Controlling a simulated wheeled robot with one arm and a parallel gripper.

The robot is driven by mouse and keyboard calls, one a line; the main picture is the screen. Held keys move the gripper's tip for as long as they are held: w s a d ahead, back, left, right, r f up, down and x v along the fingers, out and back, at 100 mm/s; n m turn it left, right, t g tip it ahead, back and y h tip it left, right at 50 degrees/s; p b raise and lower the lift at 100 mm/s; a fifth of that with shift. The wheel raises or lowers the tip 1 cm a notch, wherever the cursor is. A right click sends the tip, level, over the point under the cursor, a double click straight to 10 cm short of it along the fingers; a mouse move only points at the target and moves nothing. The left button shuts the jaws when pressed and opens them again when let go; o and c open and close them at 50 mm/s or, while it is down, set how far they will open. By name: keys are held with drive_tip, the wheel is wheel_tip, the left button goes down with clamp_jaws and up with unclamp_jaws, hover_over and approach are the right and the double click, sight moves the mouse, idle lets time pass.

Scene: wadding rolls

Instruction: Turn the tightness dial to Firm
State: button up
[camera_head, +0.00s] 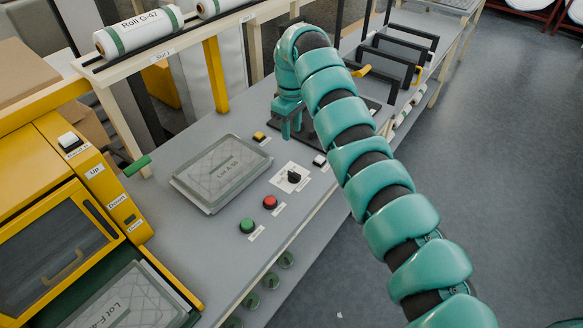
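The dial (293,177) is a black knob on a white square plate (282,182), set in the grey worktop. Small marks around it are too small to read, so I cannot tell which setting it points at. My gripper (291,134) hangs from my teal arm, pointing down, beyond the dial. Its two fingers show with a gap between them, and nothing is seen in them. It is apart from the dial.
A red button (270,202) and a green button (247,226) are nearer than the dial. A white switch (319,160) and a yellow one (259,136) are close by. A packed tray (222,172) lies left. Black frames (396,62) stand behind.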

sight(291, 171)
wheel_tip(291, 171, down, 17)
drive_tip(key=shift+r+p, duration=0.1)
drive_tip(key=shift+p, duration=1.1)
drive_tip(key=shift+c, duration=0.2)
clamp_jaws()
